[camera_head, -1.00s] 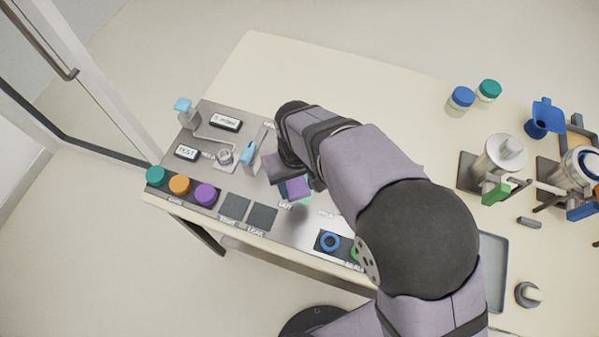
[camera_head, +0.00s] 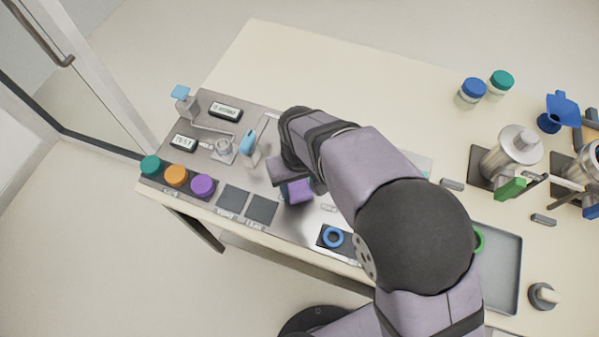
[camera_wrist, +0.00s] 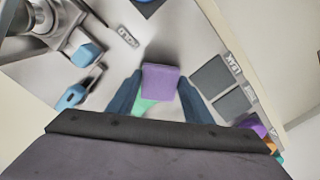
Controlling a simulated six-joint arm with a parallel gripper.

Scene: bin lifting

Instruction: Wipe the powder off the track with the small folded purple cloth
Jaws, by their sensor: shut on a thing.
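The small folded purple cloth (camera_head: 299,190) is at my gripper over the grey metal panel (camera_head: 290,218). In the wrist view the cloth (camera_wrist: 160,82) sits between the two dark blue fingers of my gripper (camera_wrist: 160,92), which is shut on it. A pale green piece (camera_wrist: 144,106) shows below the cloth, partly hidden. My wrist and forearm cover part of the panel in the head view. I cannot make out the powder or the track, nor whether the cloth touches the panel.
Teal, orange and purple knobs (camera_head: 176,176) and two dark square pads (camera_head: 247,205) lie left of the cloth. A light blue handle (camera_head: 247,142) stands behind left. A blue ring (camera_head: 333,237) is in front right. Metal pots (camera_head: 512,152) and a grey tray (camera_head: 505,265) are farther right.

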